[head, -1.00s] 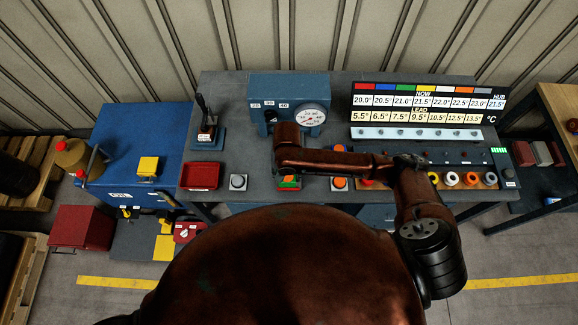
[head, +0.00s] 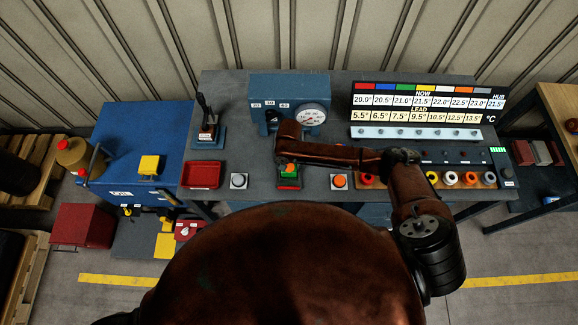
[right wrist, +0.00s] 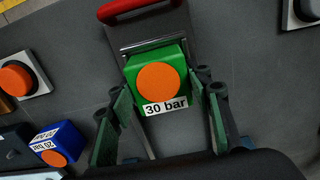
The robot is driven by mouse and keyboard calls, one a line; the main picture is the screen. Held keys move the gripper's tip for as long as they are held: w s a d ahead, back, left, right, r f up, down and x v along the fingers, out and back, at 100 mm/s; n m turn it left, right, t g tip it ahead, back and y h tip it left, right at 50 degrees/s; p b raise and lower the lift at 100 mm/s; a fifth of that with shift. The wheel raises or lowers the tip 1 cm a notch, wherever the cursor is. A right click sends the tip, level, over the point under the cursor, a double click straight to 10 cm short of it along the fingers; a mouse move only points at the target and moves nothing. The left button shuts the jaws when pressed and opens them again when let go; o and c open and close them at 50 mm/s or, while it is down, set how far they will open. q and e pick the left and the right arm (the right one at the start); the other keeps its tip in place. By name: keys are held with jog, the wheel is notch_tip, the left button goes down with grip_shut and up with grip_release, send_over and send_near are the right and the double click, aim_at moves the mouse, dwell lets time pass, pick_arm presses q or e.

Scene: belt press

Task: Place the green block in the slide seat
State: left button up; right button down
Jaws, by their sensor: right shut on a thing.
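The green block (right wrist: 158,82), with an orange round top and a "30 bar" label, is between the fingers of my right gripper (right wrist: 163,105). The gripper is shut on it. In the head view the green block (head: 289,173) shows just below the end of my right arm, which hides most of the gripper. The slide (right wrist: 160,22) with its red handle (right wrist: 140,8) lies right beyond the block in the right wrist view. The block covers part of it, and I cannot tell whether the block rests down in the seat. My left gripper is not in view.
A blue block (right wrist: 58,143) with an orange top lies left of the gripper. An orange button (head: 339,181) stands right of the slide and a grey button (head: 239,181) left. A red tray (head: 203,175) is farther left. A gauge box (head: 290,88) stands behind.

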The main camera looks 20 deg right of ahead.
aim_at(289, 166)
jog(key=c, duration=1.5)
grip_release()
jog(key=shift+f, duration=0.1)
jog(key=o, duration=0.5)
notch_tip(289, 166, up, 12)
jog(key=shift+r+b, duration=0.15)
jog(key=shift+b, duration=0.2)
